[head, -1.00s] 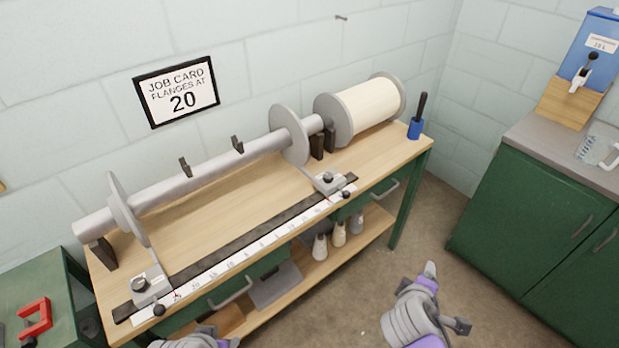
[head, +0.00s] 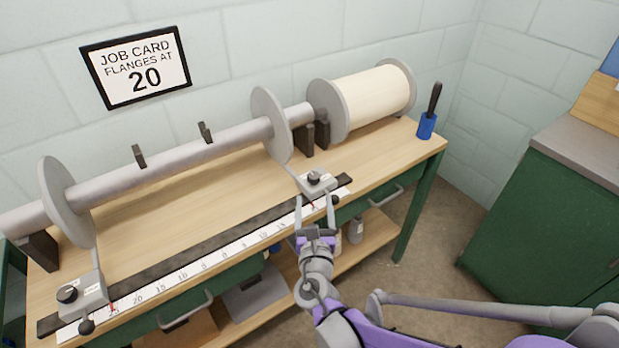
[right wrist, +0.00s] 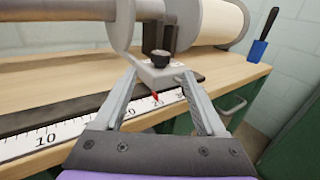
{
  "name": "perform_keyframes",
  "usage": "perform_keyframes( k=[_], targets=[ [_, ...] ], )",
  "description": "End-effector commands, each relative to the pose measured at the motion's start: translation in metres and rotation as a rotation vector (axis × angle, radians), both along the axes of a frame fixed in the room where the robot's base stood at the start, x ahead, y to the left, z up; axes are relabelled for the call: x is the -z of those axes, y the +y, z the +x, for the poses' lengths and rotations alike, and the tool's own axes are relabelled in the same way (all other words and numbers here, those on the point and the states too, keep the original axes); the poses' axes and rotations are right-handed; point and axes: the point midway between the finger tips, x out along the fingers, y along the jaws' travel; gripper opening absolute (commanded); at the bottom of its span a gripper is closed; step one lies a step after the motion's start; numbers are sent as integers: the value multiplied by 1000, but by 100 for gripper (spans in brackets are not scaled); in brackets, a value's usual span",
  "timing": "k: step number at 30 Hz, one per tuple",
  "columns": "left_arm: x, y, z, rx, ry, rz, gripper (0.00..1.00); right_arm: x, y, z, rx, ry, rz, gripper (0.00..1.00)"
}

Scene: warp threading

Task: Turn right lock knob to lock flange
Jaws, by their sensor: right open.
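The right carriage (head: 322,188) sits on the dark rail at the bench's front, below the right flange (head: 266,110). A black knob (head: 313,178) stands on its top; a smaller dark knob (head: 335,200) is at its front. In the right wrist view the top knob (right wrist: 161,60) stands upright just beyond the fingertips, with a red pointer (right wrist: 155,98) below it on the scale. My right gripper (head: 314,204) is open and empty, its fingers spread in front of the carriage; it also shows in the right wrist view (right wrist: 159,80). My left gripper is not in view.
The left carriage (head: 85,298) and left flange (head: 66,200) are at the bench's left end. A white spool (head: 370,103) and a blue holder (head: 427,126) stand at the back right. A job card (head: 138,68) reads 20. The bench top between the flanges is clear.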

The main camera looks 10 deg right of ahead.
Motion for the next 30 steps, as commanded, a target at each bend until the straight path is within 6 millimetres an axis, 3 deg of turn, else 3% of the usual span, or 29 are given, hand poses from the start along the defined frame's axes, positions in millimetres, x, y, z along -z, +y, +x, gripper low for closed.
perform_keyframes(
  k=[9,15,27,30],
  targets=[
    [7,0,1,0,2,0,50,1,-16,59,4,0,3,73],
    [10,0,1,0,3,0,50,0,-22,84,4,0,4,73],
    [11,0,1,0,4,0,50,0,-24,93,2,0,5,73],
    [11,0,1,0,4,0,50,0,-24,93,3,0,5,58]
  ],
)
